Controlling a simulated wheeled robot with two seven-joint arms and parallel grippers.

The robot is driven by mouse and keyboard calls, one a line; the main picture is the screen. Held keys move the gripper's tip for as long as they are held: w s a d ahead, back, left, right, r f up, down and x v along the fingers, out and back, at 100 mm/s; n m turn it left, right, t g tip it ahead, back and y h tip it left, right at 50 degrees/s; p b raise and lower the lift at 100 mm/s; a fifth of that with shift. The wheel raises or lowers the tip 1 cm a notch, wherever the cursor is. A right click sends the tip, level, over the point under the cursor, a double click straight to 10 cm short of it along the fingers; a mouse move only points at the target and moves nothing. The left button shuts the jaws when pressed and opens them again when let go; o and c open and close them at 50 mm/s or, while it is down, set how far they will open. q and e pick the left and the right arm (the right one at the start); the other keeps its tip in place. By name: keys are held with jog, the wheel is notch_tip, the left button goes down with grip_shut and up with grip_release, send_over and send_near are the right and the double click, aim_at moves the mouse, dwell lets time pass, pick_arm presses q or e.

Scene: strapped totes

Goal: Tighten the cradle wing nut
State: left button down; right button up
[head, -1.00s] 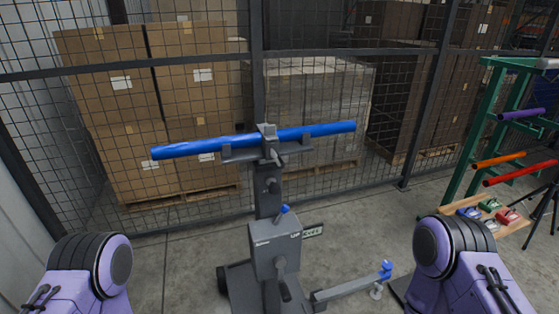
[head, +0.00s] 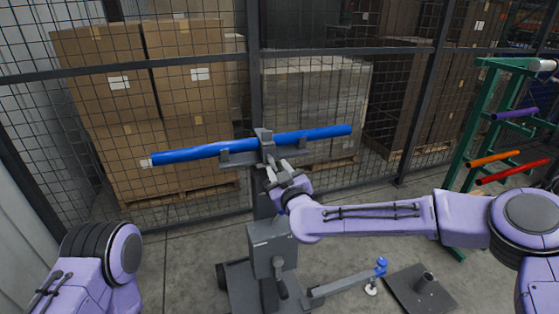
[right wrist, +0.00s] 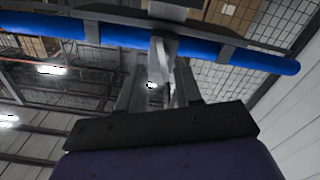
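A blue tube (head: 205,151) lies across the grey cradle (head: 237,157) at the top of a grey stand (head: 270,243). The tube also shows in the right wrist view (right wrist: 268,62). A grey clamp (head: 264,139) sits over the tube's middle. The wing nut is small and largely hidden by my gripper; I cannot make out its wings. My right gripper (head: 271,171) is just below the clamp. In the right wrist view its two fingers (right wrist: 156,85) stand apart, with a grey part of the clamp (right wrist: 160,50) between or just beyond them; contact is unclear. My left gripper is out of view.
A blue-knobbed lower arm (head: 345,283) sticks out of the stand to the right. A dark base plate (head: 420,290) lies on the floor. A green rack (head: 478,125) with coloured tubes stands at the right. Mesh fence (head: 400,75) and cartons (head: 110,75) are behind.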

aim_at(274, 165)
jog(key=x, duration=0.3)
jog(key=shift+a, duration=0.2)
